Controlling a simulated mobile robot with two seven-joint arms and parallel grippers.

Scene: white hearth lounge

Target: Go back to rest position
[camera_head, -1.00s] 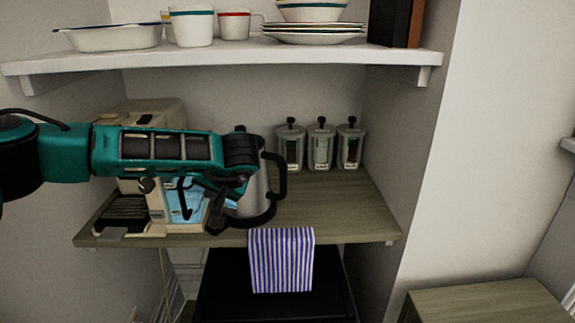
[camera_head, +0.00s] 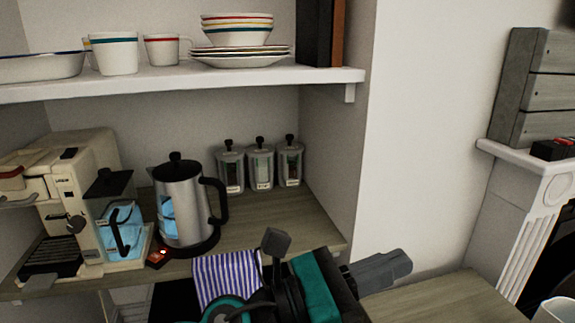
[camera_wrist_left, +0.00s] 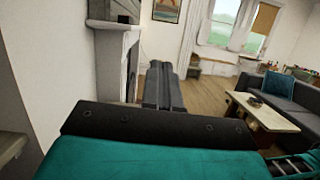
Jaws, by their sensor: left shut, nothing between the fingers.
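My left gripper (camera_head: 396,264) is at the lower middle of the head view, its dark fingers pointing right. The fingers are shut with nothing between them. In the left wrist view the shut fingers (camera_wrist_left: 160,78) point out into the room, away from any object. My teal and black left arm covers part of the striped towel. My right gripper does not show in either view.
A steel kettle (camera_head: 181,205), a coffee machine (camera_head: 78,190) and several canisters (camera_head: 261,167) stand on the wooden counter (camera_head: 315,222). A striped towel (camera_head: 222,275) hangs at its edge. Dishes sit on the white shelf (camera_head: 180,80). A coffee table (camera_wrist_left: 268,112) and sofa (camera_wrist_left: 288,100) stand farther off.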

